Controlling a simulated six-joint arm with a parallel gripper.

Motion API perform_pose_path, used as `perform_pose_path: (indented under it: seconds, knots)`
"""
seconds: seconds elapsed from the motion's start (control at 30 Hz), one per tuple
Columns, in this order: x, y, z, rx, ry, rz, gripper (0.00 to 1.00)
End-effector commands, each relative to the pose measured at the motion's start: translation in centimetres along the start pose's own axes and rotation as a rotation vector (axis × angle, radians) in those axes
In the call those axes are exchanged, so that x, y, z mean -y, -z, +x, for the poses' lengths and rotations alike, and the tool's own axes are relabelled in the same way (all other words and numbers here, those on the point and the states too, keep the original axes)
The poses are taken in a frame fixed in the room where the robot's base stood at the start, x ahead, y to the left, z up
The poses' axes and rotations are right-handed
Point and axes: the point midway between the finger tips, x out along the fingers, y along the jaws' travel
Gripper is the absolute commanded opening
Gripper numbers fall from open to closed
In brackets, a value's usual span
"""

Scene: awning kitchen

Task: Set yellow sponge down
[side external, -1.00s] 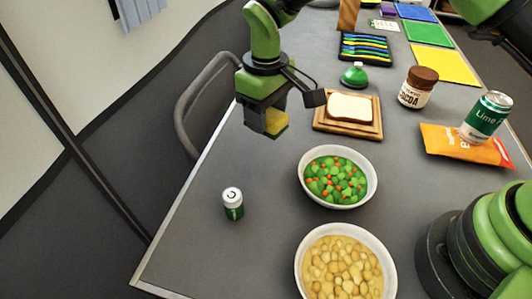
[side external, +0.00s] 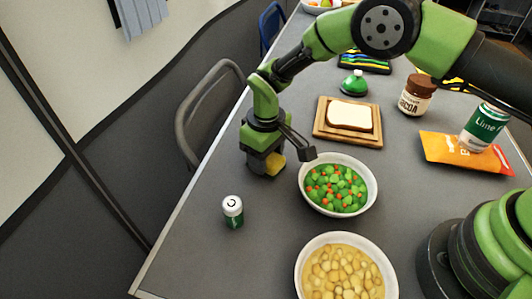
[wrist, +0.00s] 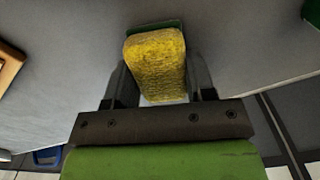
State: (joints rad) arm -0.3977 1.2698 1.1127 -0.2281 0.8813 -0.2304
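The yellow sponge (side external: 274,163), with a green layer on one face, is between the fingers of my gripper (side external: 264,167). In the wrist view the sponge (wrist: 156,66) fills the space between the two fingers, which look closed against its sides. My gripper points down, low over the left part of the grey table, left of the bowl of peas and carrots. The sponge is at or just above the tabletop; I cannot tell if it touches. The gripper partly hides it in the side view.
The bowl of peas and carrots (side external: 338,187) is close on the right. A green-and-white can-like battery (side external: 233,211) stands in front. A bowl of chickpeas (side external: 345,268) is nearer. Bread on a wooden board (side external: 348,118) lies behind. The table's left edge is close, with a chair (side external: 203,105) beyond.

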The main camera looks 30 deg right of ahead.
Motion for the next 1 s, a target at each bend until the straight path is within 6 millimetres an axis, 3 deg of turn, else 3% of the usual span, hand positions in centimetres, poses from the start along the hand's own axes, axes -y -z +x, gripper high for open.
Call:
perform_pose_path:
  seconds: [0.03,0.1,0.47,1.0]
  knots:
    - [0.0,0.0,0.0,0.0,0.0,0.0,0.59]
    - [0.0,0.0,0.0,0.0,0.0,0.0,0.75]
    - [0.0,0.0,-0.6,0.0,0.0,0.001,0.76]
    - [0.0,0.1,-10.8,-0.002,-0.002,0.001,0.76]
